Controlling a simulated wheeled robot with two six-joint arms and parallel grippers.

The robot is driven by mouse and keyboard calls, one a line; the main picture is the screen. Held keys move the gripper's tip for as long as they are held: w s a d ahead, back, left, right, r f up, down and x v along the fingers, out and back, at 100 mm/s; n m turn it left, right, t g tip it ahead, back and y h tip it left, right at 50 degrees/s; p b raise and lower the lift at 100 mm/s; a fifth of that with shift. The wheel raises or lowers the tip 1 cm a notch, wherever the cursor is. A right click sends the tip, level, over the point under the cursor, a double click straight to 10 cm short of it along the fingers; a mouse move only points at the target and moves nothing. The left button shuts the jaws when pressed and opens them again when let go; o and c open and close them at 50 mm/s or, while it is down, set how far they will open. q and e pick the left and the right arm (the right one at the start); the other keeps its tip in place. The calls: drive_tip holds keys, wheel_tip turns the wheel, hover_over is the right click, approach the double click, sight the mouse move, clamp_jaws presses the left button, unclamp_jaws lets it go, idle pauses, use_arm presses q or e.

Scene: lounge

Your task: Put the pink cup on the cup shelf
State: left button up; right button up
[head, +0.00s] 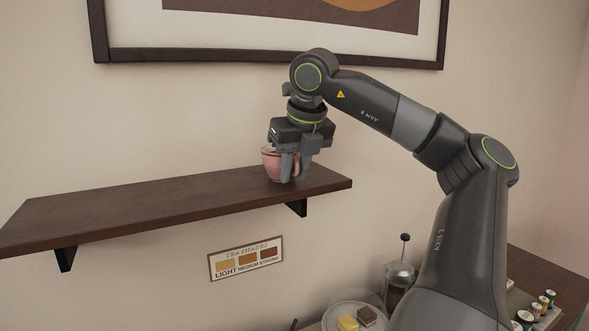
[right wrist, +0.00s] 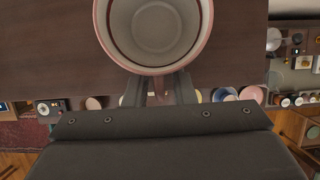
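The pink cup (head: 270,163) is upright at the right end of the dark wooden cup shelf (head: 150,207). I cannot tell for sure whether its base touches the board. My right gripper (head: 295,174) points down at the cup's right side, with a finger on each side of the handle. In the right wrist view the cup (right wrist: 157,30) looks empty from above, and its handle (right wrist: 159,90) lies between the fingers (right wrist: 159,88), which look shut on it. My left gripper is not in view.
The shelf is bare to the left of the cup. A framed picture (head: 270,55) hangs above and a small sign (head: 246,258) below. A French press (head: 400,278), a plate (head: 345,312) with food and several small jars (head: 537,308) stand lower right.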

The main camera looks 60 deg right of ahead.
drive_tip(key=shift+o, duration=0.4)
drive_tip(key=shift+r, duration=0.25)
drive_tip(key=p+v, duration=0.4)
drive_tip(key=v, duration=0.7)
drive_tip(key=shift+r, duration=0.35)
